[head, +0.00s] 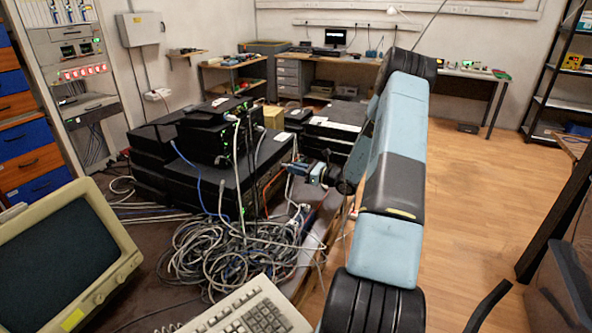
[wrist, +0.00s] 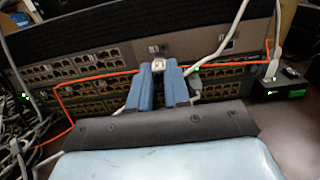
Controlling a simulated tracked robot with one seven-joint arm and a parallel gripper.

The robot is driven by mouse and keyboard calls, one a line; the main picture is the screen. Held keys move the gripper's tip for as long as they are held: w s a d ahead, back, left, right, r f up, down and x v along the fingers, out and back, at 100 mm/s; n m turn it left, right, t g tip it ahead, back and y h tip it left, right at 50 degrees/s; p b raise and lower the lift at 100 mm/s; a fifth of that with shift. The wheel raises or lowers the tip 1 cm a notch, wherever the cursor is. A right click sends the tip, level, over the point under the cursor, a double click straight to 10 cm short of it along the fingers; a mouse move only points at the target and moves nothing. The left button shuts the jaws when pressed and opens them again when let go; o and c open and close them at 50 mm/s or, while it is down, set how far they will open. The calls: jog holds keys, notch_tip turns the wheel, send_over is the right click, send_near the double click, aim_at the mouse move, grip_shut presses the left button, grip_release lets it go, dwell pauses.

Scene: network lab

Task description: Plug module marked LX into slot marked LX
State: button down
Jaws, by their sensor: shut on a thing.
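My gripper (wrist: 159,72) is shut on a small whitish module (wrist: 158,65) held between the tips of its blue fingers. Any marking on the module is too small to read. The module is close to the front of a dark rack switch (wrist: 90,72) with rows of ports. A slot with a small label (wrist: 157,48) shows just above the module, and another dark slot (wrist: 229,44) is farther right. I cannot read the labels or tell whether the module touches the panel. In the head view my gripper (head: 312,172) is beside the stacked equipment, its tips partly hidden.
An orange cable (wrist: 95,76) runs across the switch front, and grey cables (wrist: 217,45) hang near the fingers. A black box with a green light (wrist: 285,86) stands at right. A cable tangle (head: 235,250), a keyboard (head: 250,310) and a monitor (head: 65,260) share the table.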

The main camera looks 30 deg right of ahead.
jog(key=shift+x, duration=1.1)
dwell(0.8)
jog(key=c, duration=1)
grip_release()
jog(key=v, duration=1.3)
jog(key=shift+s+d, duration=0.25)
jog(key=shift+s, duration=0.05)
